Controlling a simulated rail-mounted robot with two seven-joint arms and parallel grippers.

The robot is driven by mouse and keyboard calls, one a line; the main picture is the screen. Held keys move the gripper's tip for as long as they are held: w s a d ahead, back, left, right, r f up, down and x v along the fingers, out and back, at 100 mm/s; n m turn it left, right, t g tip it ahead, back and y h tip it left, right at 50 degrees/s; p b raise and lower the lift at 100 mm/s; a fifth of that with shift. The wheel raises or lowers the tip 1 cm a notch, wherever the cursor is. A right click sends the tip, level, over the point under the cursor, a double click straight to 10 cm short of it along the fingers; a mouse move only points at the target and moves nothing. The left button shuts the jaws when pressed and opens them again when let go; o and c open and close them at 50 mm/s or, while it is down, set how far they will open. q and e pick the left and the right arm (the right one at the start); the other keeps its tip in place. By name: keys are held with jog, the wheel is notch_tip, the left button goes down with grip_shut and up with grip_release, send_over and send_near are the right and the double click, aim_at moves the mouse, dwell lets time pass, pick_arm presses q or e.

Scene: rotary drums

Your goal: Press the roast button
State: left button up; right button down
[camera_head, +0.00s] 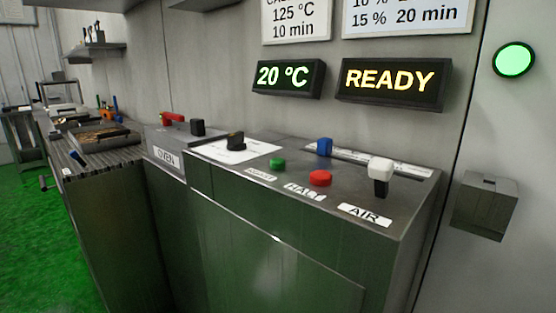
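A small green button (278,164) sits on top of the grey console (225,182). A white label (261,175) lies just in front of it; its text is too blurred to read for certain, but it may say ROAST. A red button (320,178) labelled HALT is to its right. The display on the wall reads READY (394,83), and the one to its left reads 20 °C (288,77). Neither of my grippers is in view, and nothing covers the green button.
A white-topped lever (380,171) labelled AIR, a blue knob (325,147) and a black dial knob (235,141) share the console top. A grey box (485,204) is at the right. A lit green lamp (514,60) is above it. A bench (75,150) stands left.

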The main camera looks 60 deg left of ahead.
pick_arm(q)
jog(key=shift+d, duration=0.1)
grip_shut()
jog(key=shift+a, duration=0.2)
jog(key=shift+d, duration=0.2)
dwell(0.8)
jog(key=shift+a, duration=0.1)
